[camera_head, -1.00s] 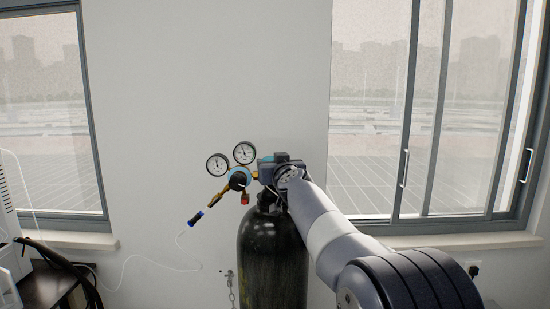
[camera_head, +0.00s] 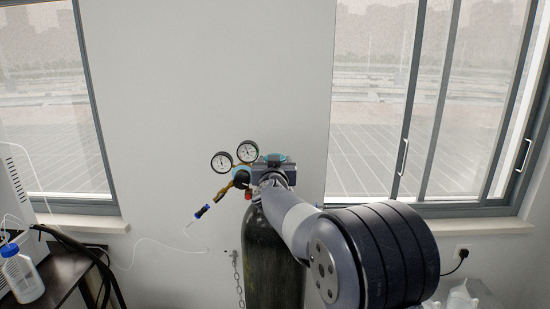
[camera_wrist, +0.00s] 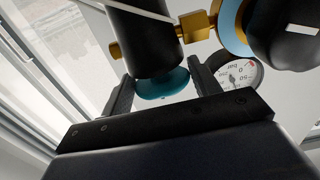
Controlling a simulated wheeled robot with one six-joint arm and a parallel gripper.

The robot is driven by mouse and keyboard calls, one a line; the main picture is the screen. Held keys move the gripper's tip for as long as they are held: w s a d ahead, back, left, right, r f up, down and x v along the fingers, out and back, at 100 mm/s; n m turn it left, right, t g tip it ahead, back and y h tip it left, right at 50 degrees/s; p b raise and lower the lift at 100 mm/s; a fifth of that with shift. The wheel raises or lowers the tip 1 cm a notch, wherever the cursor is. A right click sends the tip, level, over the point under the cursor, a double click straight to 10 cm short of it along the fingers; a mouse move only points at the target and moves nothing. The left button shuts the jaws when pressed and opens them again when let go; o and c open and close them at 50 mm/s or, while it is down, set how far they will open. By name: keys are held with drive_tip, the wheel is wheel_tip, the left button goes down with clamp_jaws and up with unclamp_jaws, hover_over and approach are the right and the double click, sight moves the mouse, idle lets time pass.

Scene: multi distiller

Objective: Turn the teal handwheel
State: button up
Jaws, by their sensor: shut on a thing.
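The teal handwheel (camera_wrist: 163,84) sits at the end of a dark cylindrical part in the wrist view. My gripper (camera_wrist: 163,90) has one finger on each side of it and is shut on it.
A regulator with two round gauges (camera_head: 221,161) and brass fittings stands just left of the wheel. A chain (camera_head: 237,272) hangs beside the cylinder. A bottle (camera_head: 20,272) stands at far left.

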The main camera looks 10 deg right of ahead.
idle(0.3)
drive_tip(key=o, duration=0.9)
drive_tip(key=b, duration=0.2)
drive_tip(key=y+b, duration=0.1)
drive_tip(key=b, duration=0.1)
drive_tip(key=shift+w+d+f+n, duration=0.1)
drive_tip(key=shift+w+f+n, duration=0.05)
drive_tip(key=shift+f+n, duration=0.2)
drive_tip(key=n+y+b, duration=0.2)
drive_tip(key=y+b, duration=0.1)
drive_tip(key=b, duration=0.3)
drive_tip(key=shift+d, duration=0.15)
